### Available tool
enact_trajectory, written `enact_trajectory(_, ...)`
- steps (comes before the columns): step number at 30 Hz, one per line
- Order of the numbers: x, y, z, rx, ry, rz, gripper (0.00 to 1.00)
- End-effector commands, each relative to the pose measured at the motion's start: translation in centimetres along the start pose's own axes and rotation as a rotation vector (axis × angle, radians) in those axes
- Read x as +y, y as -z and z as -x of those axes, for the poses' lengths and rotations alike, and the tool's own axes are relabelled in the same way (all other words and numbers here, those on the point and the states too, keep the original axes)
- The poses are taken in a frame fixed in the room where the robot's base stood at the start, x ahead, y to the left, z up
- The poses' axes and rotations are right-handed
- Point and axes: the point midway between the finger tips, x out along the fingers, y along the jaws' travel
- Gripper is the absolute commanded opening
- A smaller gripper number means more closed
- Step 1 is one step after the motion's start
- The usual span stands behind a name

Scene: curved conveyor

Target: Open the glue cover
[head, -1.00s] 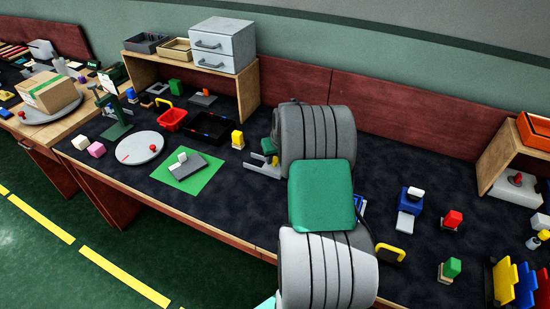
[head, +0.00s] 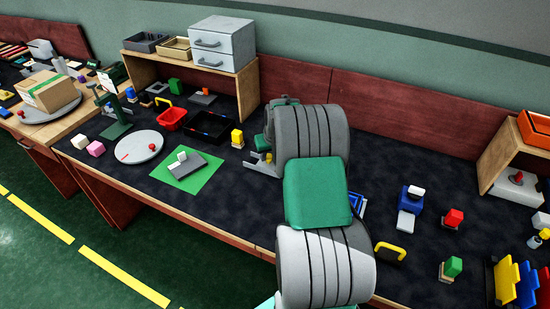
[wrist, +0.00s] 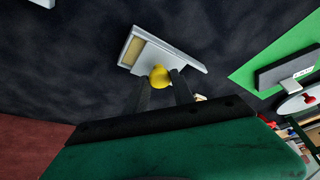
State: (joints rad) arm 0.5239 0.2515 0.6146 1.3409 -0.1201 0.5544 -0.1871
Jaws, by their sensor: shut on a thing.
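The glue box is a low grey case (wrist: 188,60) with a yellow knob (wrist: 158,78) on its cover. In the wrist view a yellowish inner area (wrist: 137,50) shows at its left end, beside the grey part with the knob. My gripper (wrist: 160,82) is shut on the yellow knob, one dark finger on each side. In the head view the grey case (head: 255,167) lies on the dark bench just left of my wrist. My arm hides part of it and most of the gripper.
A yellow block on a base (head: 237,138) stands close left of the gripper. A green mat (head: 190,185) with a grey piece, a black tray (head: 208,128) and a red bin (head: 172,118) lie further left. Dark bench surface between mat and case is clear.

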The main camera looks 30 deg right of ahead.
Motion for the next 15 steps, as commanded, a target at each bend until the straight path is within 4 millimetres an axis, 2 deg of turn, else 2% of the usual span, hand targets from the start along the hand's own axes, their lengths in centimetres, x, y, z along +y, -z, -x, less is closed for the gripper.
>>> enact_trajectory(3, -2.1, 1.8, -1.1, 0.003, 0.001, 0.006, 0.00)
enact_trajectory(6, -3.3, 2.9, -1.4, 0.004, 0.001, 0.005, 0.00)
enact_trajectory(15, -3.8, 3.5, -1.4, 0.002, 0.000, 0.000, 0.00)
